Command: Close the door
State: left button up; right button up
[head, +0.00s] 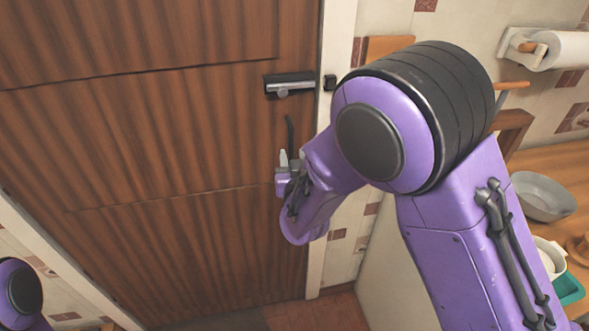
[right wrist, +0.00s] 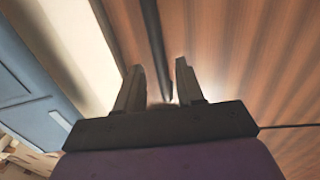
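The brown wooden door (head: 150,130) fills the left of the head view. Its metal lever handle (head: 290,86) sits near its right edge, close beside the white frame (head: 334,50). The door looks almost flush with the frame; I cannot tell whether it is latched. My right gripper (head: 290,157) is in front of the door, below the handle. In the right wrist view its two fingers (right wrist: 160,85) are apart, facing the door panel (right wrist: 240,50). A thin dark strip (right wrist: 153,45) shows between them; I cannot tell what it is. My left gripper is out of view.
A wooden counter (head: 565,175) at the right carries a grey bowl (head: 545,196), with a green container (head: 570,289) nearby. A paper towel roll (head: 565,50) hangs on the tiled wall. Floor shows below the door. My right arm hides part of the wall.

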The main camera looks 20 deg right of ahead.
jog(key=v, duration=0.7)
jog(key=shift+s+b, duration=0.25)
jog(key=shift+b, duration=0.2)
jog(key=shift+a, duration=0.2)
jog(key=s+d+f+m+g+y, duration=0.1)
jog(key=s+d+f+g, duration=0.15)
jog(key=f, duration=0.45)
jog(key=s+d+f+m+g+y, duration=0.1)
jog(key=s+f+g, duration=0.15)
jog(key=f, duration=0.55)
jog(key=s+d+f+m+g, duration=0.1)
jog(key=s+f+g, duration=0.15)
jog(key=f, duration=0.45)
jog(key=s+d+f+g, duration=0.2)
jog(key=s+f, duration=0.5)
jog(key=s, duration=0.4)
jog(key=s+d+f+g, duration=0.2)
jog(key=s+f+g, duration=0.2)
jog(key=s+f, duration=0.3)
jog(key=s, duration=0.4)
jog(key=shift+d, duration=0.4)
jog(key=shift+f+g, duration=0.1)
jog(key=shift+g, duration=0.15)
